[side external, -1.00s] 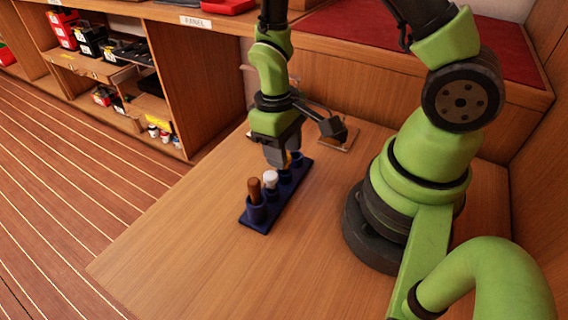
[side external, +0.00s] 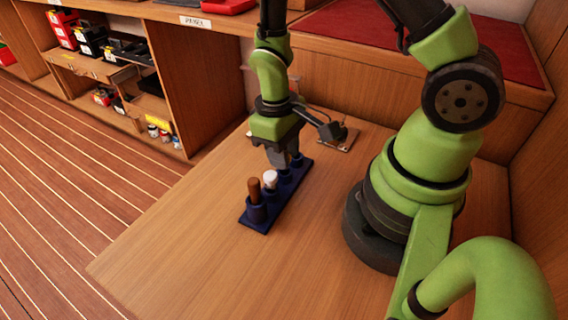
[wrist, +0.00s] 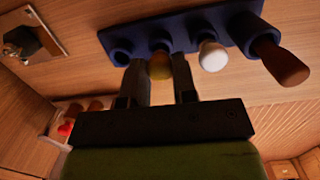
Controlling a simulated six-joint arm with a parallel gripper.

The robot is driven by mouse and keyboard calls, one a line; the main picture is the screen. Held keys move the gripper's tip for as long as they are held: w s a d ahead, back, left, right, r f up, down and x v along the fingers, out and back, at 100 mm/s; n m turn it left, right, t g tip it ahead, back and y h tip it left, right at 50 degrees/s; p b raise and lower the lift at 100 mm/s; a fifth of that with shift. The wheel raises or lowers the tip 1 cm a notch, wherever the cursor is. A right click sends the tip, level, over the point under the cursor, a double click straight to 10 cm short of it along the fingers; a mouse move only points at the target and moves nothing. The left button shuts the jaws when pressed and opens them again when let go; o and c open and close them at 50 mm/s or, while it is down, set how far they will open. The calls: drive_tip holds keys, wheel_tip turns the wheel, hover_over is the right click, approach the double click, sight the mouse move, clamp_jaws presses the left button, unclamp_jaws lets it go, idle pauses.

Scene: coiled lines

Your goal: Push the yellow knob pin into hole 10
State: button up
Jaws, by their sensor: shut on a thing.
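The yellow knob pin (wrist: 160,66) shows in the wrist view between the two fingers of my gripper (wrist: 158,76), which is shut on it. The pin is in line with a socket of the dark blue rack (wrist: 185,22); I cannot tell whether it is seated or lifted. In the side view my gripper (side external: 286,160) is low over the far part of the rack (side external: 262,224), and the yellow pin is hidden there. No hole marked 10 can be made out.
A white knob pin (wrist: 212,57) and a brown-handled pin (wrist: 280,62) stand in the rack beside the yellow one. The rack's end socket (wrist: 120,50) looks empty. A small plate with a dark fitting (wrist: 30,42) lies beyond. The near tabletop (side external: 185,245) is clear.

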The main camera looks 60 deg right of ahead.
drive_tip(key=shift+r, duration=0.35)
drive_tip(key=shift+r, duration=2.75)
drive_tip(key=w+d+r+m, duration=0.2)
drive_tip(key=w+d, duration=0.4)
drive_tip(key=d, duration=0.2)
drive_tip(key=w+d+r+m, duration=0.1)
drive_tip(key=w+d+m, duration=0.2)
drive_tip(key=w+d, duration=0.35)
drive_tip(key=shift+y, duration=0.3)
drive_tip(key=shift+s+d+f, duration=0.25)
drive_tip(key=shift+f, duration=0.65)
drive_tip(key=shift+s+d+f, duration=0.25)
drive_tip(key=shift+f, duration=0.6)
drive_tip(key=shift+s+d+f, duration=0.25)
drive_tip(key=shift+f, duration=0.65)
drive_tip(key=shift+f, duration=0.4)
drive_tip(key=shift+f, duration=1.5)
